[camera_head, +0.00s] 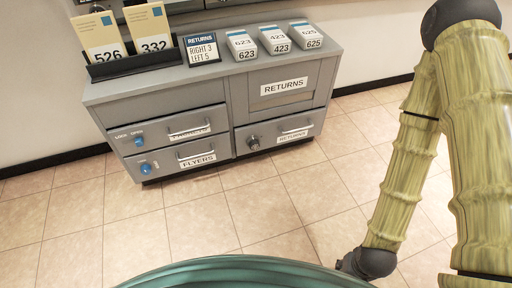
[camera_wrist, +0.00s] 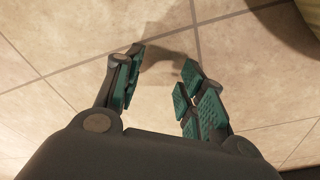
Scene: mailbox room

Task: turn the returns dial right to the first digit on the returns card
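The returns dial (camera_head: 254,143) is a small dark round knob on the lower right drawer front, left of that drawer's handle. Its pointer setting is too small to read. The returns card (camera_head: 201,49) stands on the cabinet top and reads "RETURNS RIGHT 3 LEFT 5". My gripper (camera_wrist: 158,82) is open and empty in the wrist view, its two teal-padded fingers apart above the tiled floor. The dial does not show in the wrist view. In the head view my arm hangs down at the right, well away from the dial, and the fingers are not visible.
The grey cabinet (camera_head: 228,103) also has blue knobs (camera_head: 146,168) on its left drawers and a RETURNS bin panel (camera_head: 284,88). A black rack (camera_head: 133,65) with cards and several numbered mail bundles (camera_head: 278,41) stand on top. The tiled floor (camera_head: 190,222) before it is clear.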

